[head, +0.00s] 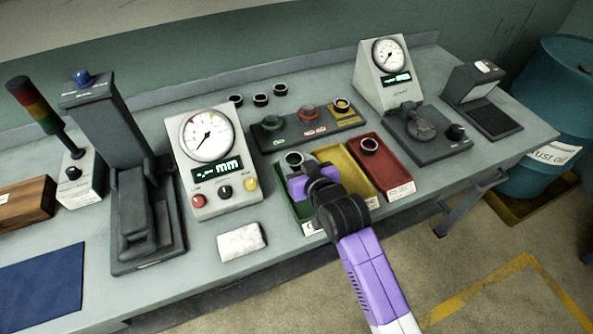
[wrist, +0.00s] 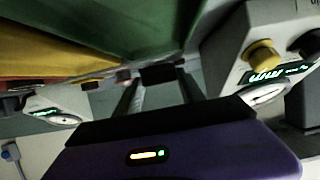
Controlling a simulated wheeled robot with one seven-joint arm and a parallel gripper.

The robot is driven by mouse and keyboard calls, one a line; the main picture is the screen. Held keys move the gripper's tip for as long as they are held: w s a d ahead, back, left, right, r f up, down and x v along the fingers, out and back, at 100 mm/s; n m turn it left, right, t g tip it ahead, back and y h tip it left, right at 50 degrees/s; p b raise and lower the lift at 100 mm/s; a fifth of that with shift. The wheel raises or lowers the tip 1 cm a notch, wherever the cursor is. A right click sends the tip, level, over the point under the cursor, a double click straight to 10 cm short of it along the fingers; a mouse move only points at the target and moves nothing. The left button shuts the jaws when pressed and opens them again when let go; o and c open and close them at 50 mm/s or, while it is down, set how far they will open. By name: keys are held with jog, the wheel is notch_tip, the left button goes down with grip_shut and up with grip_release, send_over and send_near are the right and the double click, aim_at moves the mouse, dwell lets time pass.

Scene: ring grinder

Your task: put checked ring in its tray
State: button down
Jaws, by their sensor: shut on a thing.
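My gripper (head: 296,168) is low over the green tray (head: 284,196), with its purple body covering part of that tray. It is shut on a dark ring (head: 293,159), which shows at the fingertips near the tray's back end. In the wrist view the dark ring (wrist: 160,73) sits between the two fingers, beside the green tray (wrist: 140,25). I cannot tell whether the ring touches the tray. A yellow tray (head: 336,158) and a red tray (head: 394,172) stand to the right. Another dark ring (head: 369,145) lies in the red tray.
Several dark rings (head: 260,99) stand at the back of the bench. A dial gauge box (head: 207,160) is left of the green tray, and a button panel (head: 307,126) is behind the trays. A white cloth (head: 241,242) lies in front. A second gauge (head: 384,80) stands back right.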

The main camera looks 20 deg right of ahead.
jog(key=shift+f, duration=2)
jog(key=shift+f, duration=0.2)
jog(key=c, duration=1)
grip_release()
jog(key=shift+o, duration=0.2)
jog(key=shift+r, duration=0.1)
jog(key=shift+r, duration=0.2)
jog(key=b+v, duration=0.1)
jog(key=v, duration=1.1)
jog(key=shift+f, duration=0.1)
